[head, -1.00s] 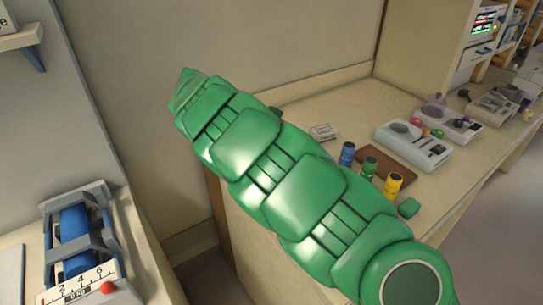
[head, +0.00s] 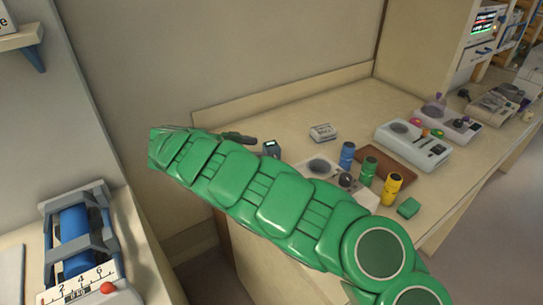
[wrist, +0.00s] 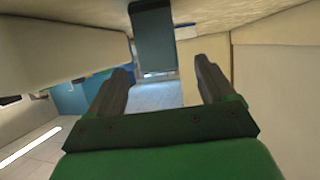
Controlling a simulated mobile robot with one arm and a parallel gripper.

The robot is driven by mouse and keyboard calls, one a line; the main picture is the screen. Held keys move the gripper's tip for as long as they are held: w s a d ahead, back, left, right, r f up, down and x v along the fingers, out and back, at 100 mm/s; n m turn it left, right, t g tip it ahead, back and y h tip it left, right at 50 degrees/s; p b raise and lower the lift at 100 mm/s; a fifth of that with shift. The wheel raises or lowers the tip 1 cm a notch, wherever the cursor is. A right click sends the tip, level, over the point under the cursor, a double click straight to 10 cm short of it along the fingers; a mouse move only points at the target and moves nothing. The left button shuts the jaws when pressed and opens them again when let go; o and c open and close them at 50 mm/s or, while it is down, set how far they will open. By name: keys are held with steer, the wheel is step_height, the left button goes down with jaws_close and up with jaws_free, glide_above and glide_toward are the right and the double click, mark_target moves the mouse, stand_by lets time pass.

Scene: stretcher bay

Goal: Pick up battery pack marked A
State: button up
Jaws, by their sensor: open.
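A small dark grey block (head: 271,148) stands on the bench at the wall side, just beyond my green arm; I take it to be the battery pack, but no letter A is readable on it. In the wrist view a dark block (wrist: 153,40) shows ahead, in line with the gap between the fingers, its upper end cut off by the frame edge. My gripper (wrist: 162,70) is open, with nothing between its fingers. In the head view my gripper (head: 238,138) shows partly behind the arm, just left of the block and seemingly apart from it.
A white labelled box (head: 323,132), blue (head: 347,155), green (head: 369,170) and yellow (head: 391,189) cylinders, a brown mat (head: 398,159) and a grey device (head: 414,143) stand to the right. A back wall borders the bench. A blue roller device (head: 75,235) stands at left.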

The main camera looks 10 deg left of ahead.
mark_target(264, 149)
steer(key=shift+x, duration=3.3)
steer(key=shift+s+d, duration=0.1)
steer(key=shift+c, duration=0.3)
steer(key=shift+r, duration=0.1)
steer(key=c, duration=1.3)
steer(key=shift+c, duration=0.2)
